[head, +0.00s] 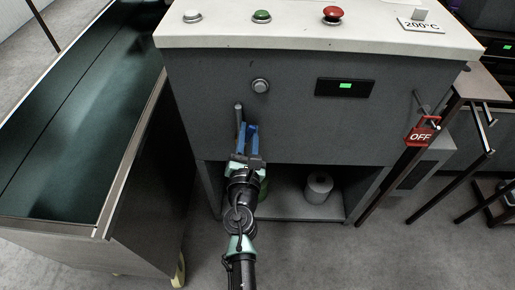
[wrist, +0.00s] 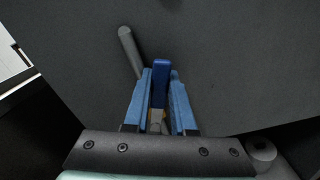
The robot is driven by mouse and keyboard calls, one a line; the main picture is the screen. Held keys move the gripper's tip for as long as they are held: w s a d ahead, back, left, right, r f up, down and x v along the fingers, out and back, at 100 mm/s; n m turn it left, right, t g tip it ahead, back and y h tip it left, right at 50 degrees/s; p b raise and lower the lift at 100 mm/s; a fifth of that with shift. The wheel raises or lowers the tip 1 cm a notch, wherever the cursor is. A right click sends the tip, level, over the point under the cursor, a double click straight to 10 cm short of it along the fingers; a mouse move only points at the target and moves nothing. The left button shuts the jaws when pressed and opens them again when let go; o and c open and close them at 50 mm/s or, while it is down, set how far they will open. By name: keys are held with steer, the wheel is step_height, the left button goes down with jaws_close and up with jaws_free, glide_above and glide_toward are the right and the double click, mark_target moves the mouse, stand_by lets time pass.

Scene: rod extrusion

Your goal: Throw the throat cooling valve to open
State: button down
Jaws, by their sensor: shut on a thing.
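The valve's blue lever (wrist: 160,85) stands between the two blue fingers of my gripper (wrist: 161,90) in the wrist view. My gripper (head: 246,135) is shut on this lever at the front of the grey machine. A grey pipe (wrist: 130,50) rises behind and to the left of the lever; it also shows in the head view (head: 239,114). A small brass-coloured part (wrist: 156,118) shows low between the fingers. The fingers hide most of the valve body, and in the head view the lever is hard to tell from the fingers.
The grey machine (head: 210,100) has a pale top with white, green and red buttons. A red OFF tag (head: 421,136) hangs at its right. A dark green trough (head: 80,110) stands close on the left.

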steer(key=shift+a+n, duration=0.2)
steer(key=shift+n, duration=0.1)
steer(key=shift+a+r+n+p, duration=0.2)
steer(key=shift+a+n+p, duration=0.25)
steer(key=shift+n, duration=0.45)
steer(key=shift+a, duration=0.1)
steer(key=shift+a+n, duration=0.45)
steer(key=shift+n, duration=0.35)
steer(key=c, duration=0.7)
jaws_free()
steer(key=shift+d, duration=0.1)
steer(key=shift+o, duration=0.2)
steer(key=s, duration=1.3)
